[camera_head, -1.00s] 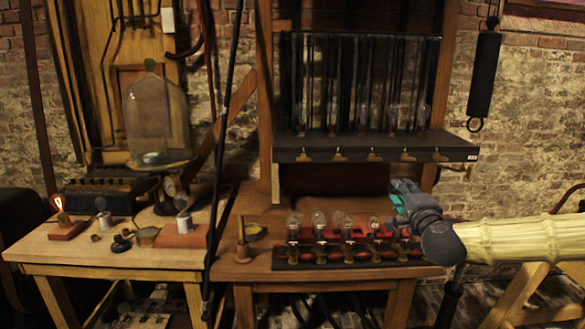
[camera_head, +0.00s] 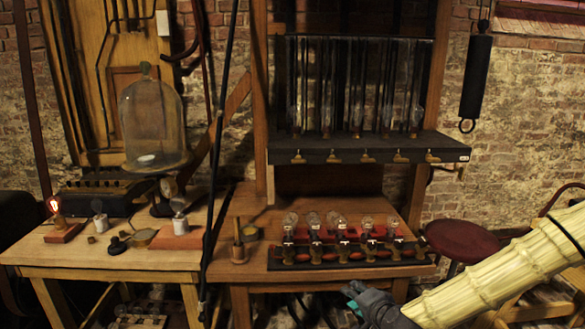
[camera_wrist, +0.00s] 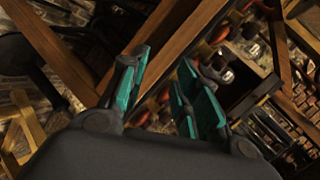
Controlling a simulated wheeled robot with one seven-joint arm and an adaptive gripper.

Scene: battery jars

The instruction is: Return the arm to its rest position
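My gripper (camera_head: 358,296) is low in the head view, in front of and below the front edge of the right table (camera_head: 250,270). My pale yellow forearm reaches in from the right edge. In the wrist view the teal-padded fingers of my gripper (camera_wrist: 165,88) stand apart with nothing between them. A row of glass bulbs (camera_head: 340,222) in brass sockets stands on a dark and red base on the right table, behind my gripper and apart from it.
A shelf (camera_head: 370,147) with tall glass tubes stands behind the bulbs. A red round stool (camera_head: 455,240) is right of the table, near my forearm. A glass bell jar (camera_head: 152,120) and a lit bulb (camera_head: 54,205) are on the left. A dark cylinder (camera_head: 477,75) hangs at upper right.

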